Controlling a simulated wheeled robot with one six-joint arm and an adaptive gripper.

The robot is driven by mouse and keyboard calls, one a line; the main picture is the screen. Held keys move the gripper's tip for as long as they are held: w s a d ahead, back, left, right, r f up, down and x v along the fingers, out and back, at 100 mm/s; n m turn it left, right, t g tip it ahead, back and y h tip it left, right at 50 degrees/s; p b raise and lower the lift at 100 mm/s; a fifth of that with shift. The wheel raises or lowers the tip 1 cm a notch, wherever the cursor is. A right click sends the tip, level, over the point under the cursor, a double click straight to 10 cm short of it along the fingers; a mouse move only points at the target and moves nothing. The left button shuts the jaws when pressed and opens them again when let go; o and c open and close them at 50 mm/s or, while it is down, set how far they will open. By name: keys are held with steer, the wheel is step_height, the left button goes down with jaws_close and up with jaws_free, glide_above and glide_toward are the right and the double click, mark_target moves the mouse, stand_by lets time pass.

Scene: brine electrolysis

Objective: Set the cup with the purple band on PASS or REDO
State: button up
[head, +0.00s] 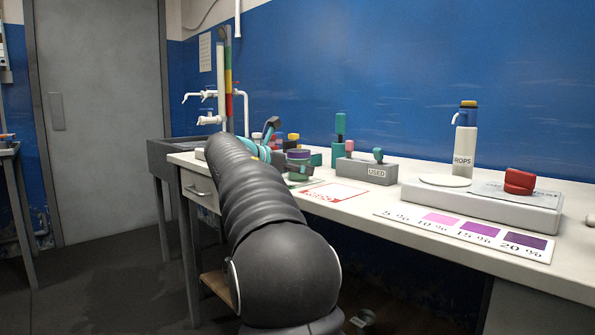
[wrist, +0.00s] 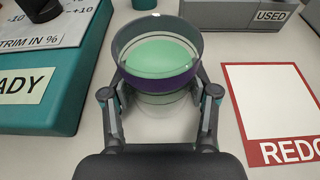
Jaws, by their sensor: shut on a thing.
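The cup with the purple band (wrist: 160,79) is a clear cup with a pale green surface inside. My gripper (wrist: 161,104) is shut on it, one finger on each side. In the head view the cup (head: 298,155) shows at the end of my arm, over the bench. I cannot tell whether its base touches the bench. The REDO card (wrist: 275,100), white with a red border, lies to the right of the cup; it also shows in the head view (head: 335,193). A green edge shows below the cup in the head view; PASS lettering is not readable.
A teal box (wrist: 55,110) with a READY label stands left of the cup. A grey USED rack (head: 352,170) is behind the REDO card. A colour chart (head: 470,237), a grey device with a red knob (head: 519,181) and a ROPS bottle (head: 465,145) are to the right.

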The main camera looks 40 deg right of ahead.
steer(key=shift+f, duration=0.15)
steer(key=o, duration=1.3)
steer(key=w+p+v, duration=0.1)
steer(key=p+v, duration=0.1)
steer(key=v, duration=1)
steer(key=shift+s, duration=0.5)
